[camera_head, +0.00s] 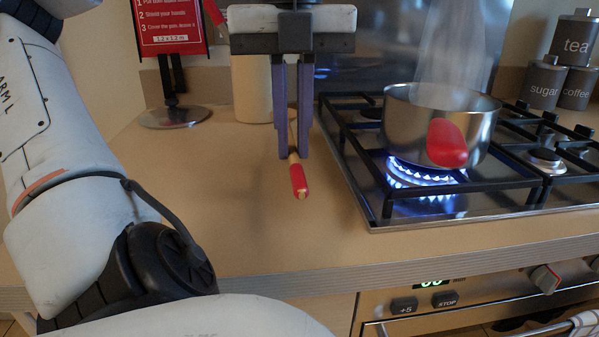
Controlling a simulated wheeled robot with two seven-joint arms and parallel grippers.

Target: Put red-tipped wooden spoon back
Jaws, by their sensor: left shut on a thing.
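The red-tipped wooden spoon (299,180) is in my left gripper (291,153), its red end pointing down and toward me above the counter. The purple fingers of the left gripper are shut on its thin wooden part. The rest of the spoon is hidden behind the gripper or too thin to make out. A cream container (252,90) stands just behind and left of the gripper, partly covered by it. My right gripper is not in view.
A steaming steel pot (410,115) with a red handle sits over a lit blue flame on the gas stove (470,205) at right. A red sign (172,22) on a round-based stand is at back left. Canisters (574,45) stand far right. Counter (250,215) in front is clear.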

